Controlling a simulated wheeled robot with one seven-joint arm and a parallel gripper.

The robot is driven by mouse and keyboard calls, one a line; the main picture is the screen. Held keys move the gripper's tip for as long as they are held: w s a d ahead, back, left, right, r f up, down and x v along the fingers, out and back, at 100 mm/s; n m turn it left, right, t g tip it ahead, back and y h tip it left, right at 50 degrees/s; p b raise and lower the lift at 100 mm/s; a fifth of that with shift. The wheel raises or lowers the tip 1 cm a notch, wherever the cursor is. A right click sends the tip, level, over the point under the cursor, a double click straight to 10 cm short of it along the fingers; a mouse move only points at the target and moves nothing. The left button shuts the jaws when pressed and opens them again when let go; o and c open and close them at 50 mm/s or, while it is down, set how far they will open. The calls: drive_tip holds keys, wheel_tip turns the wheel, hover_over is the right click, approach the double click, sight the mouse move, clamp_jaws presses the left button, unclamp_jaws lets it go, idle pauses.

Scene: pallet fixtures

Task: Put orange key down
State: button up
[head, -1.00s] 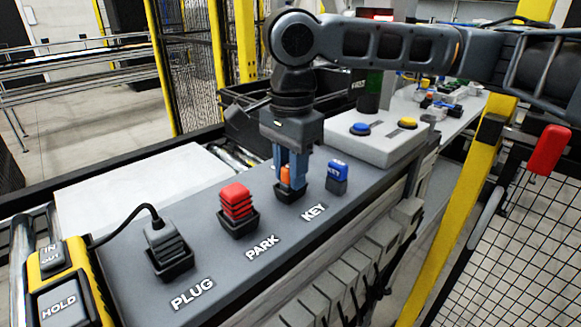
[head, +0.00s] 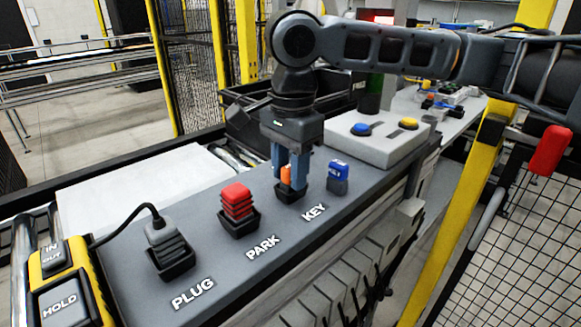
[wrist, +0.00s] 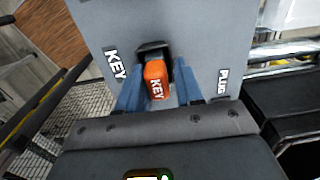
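The orange key (head: 286,176) stands upright in the black socket (head: 291,194) beside the KEY label on the grey panel. In the wrist view the orange key (wrist: 156,80) shows its KEY lettering, with the dark socket (wrist: 153,50) behind it. My gripper (head: 291,180) is directly above the socket, its blue fingers on either side of the key. The fingers stand apart with a gap beside the key, so my gripper (wrist: 158,84) looks open. The lower part of the key is hidden in the socket.
A blue key block (head: 338,176) stands close to the right of my gripper. The red block (head: 237,198) in the PARK socket and the grey corded plug (head: 164,238) are to the left. A box with blue and yellow buttons (head: 380,133) stands behind.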

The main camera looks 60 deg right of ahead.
wheel_tip(320, 180, up, 12)
drive_tip(key=p, duration=0.1)
drive_tip(key=shift+s+r, duration=0.15)
drive_tip(key=shift+s, duration=0.05)
idle(0.7)
